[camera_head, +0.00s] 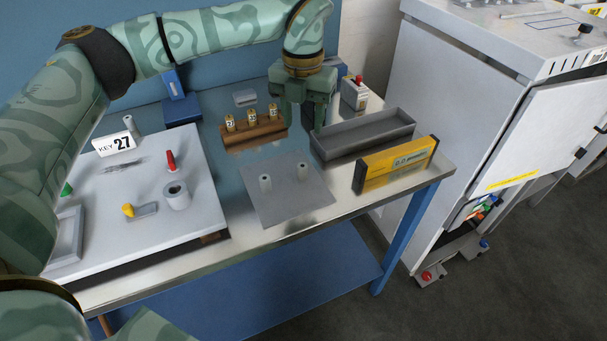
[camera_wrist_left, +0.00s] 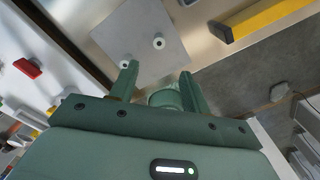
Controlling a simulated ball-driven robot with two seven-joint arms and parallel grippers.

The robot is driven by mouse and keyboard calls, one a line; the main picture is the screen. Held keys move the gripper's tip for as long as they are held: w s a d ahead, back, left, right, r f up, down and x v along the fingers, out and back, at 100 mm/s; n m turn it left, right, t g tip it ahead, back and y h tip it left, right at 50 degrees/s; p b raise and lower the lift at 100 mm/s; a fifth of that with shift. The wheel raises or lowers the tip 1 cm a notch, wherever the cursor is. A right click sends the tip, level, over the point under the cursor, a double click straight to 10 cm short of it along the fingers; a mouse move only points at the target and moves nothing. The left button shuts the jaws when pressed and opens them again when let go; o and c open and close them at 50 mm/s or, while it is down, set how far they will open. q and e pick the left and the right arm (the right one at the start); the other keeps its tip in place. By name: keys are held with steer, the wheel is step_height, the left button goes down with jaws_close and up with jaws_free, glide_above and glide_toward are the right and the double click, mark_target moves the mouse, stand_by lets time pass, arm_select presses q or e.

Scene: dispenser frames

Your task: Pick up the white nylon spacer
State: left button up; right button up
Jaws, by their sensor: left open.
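Two small white cylinders stand upright on a thin grey mat (camera_head: 290,205) near the table's front. The left cylinder (camera_head: 265,183) and the right cylinder (camera_head: 302,172) look alike, each with a dark hole on top; I cannot tell which is the nylon spacer. My left gripper (camera_head: 298,120) is open and empty, pointing down above the table behind the mat, apart from both. In the left wrist view, the right cylinder (camera_wrist_left: 158,43) shows beyond the open fingers (camera_wrist_left: 158,70), and the other cylinder (camera_wrist_left: 124,64) shows beside one fingertip. My right gripper is not in view.
A wooden block (camera_head: 253,137) with several yellow-labelled pieces is left of my gripper. A grey open tray (camera_head: 365,135) and a yellow box (camera_head: 396,164) stand right.

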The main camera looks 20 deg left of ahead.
arm_select(q)
steer(key=b, duration=0.2)
glide_above(302, 166)
step_height(302, 166, down, 8)
steer(key=shift+d, duration=0.15)
steer(key=shift+f, duration=0.45)
step_height(302, 166, down, 5)
steer(key=shift+w+f+b, duration=0.1)
steer(key=shift+b, duration=0.6)
steer(key=shift+r, duration=0.2)
steer(key=shift+c, duration=0.4)
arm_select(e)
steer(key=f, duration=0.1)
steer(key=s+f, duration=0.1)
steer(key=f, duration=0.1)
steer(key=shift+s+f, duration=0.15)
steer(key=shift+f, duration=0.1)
arm_select(q)
jaws_close()
